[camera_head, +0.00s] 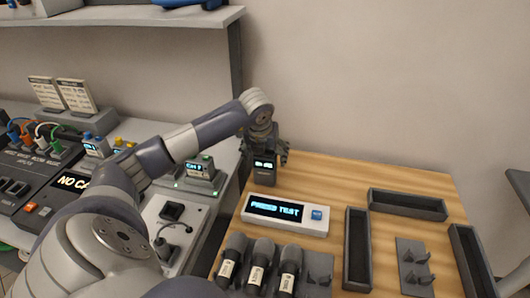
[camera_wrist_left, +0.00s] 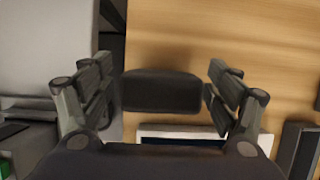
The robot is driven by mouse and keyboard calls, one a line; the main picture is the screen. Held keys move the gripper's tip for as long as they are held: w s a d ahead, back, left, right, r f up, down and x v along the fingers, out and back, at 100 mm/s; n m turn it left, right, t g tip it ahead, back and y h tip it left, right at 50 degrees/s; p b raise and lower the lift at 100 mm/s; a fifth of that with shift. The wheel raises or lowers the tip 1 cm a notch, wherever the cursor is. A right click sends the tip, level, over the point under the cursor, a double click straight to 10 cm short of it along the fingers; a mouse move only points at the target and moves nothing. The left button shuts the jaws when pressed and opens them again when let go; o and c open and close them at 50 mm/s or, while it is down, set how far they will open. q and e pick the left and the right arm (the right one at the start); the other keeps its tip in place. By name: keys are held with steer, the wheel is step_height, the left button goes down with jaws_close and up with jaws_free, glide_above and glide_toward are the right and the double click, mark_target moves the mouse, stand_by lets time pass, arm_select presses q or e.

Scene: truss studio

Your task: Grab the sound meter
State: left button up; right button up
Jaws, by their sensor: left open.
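A small dark upright device with a lit display, which looks like the sound meter (camera_head: 264,170), stands at the back left of the wooden table. My left gripper (camera_head: 265,142) is above it, pointing down. In the left wrist view the dark top of the device (camera_wrist_left: 160,91) lies between the two open fingers, with a gap to the right finger and a narrow one to the left. Whether a finger touches it I cannot tell. My right gripper is not in view.
Several microphones (camera_head: 257,265) lie nearer. Dark trays (camera_head: 407,203) stand to the right on the wooden table (camera_head: 340,177). A grey bench with electronics (camera_head: 199,180) is at left.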

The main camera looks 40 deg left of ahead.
arm_select(q)
steer(key=shift+b+x, duration=0.35)
steer(key=shift+x, duration=0.65)
steer(key=shift+w+f, duration=0.1)
steer(key=shift+f, duration=0.2)
steer(key=shift+w+a+f, duration=0.1)
steer(key=c, duration=1.2)
steer(key=shift+c, duration=0.4)
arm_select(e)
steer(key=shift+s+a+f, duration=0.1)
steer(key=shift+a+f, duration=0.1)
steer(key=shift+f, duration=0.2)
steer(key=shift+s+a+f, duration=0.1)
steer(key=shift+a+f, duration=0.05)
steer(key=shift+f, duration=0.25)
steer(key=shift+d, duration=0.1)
